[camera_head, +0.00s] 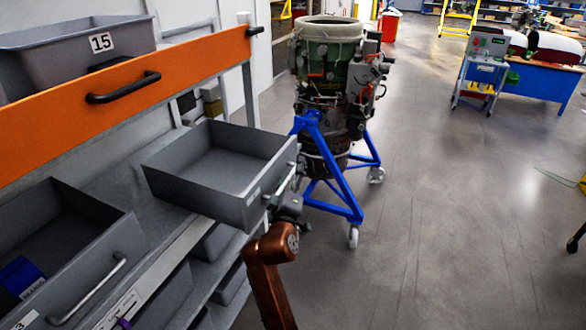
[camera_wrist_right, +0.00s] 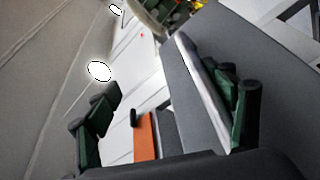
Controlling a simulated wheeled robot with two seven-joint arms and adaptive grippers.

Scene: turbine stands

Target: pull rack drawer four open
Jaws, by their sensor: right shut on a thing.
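The grey drawer (camera_head: 222,172) in the middle of the rack stands pulled out, with its empty inside showing. The small label on its front is too small to read, but it sits beyond the drawer marked 3. My right gripper (camera_head: 288,203) is at its front, shut on the metal drawer handle (camera_head: 285,182). In the right wrist view, dark green finger pads of my right gripper (camera_wrist_right: 170,110) show on both sides, with a grey panel with a bright edge by the right-hand one. The exact grip is hard to see there. My left gripper is not in view.
The drawer marked 3 (camera_head: 128,248), also pulled out, holds a blue item (camera_head: 20,275). An orange rack beam (camera_head: 190,65) with a black handle runs above; a grey bin marked 15 (camera_head: 45,60) is on top. An engine on a blue wheeled stand (camera_head: 338,180) stands close behind.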

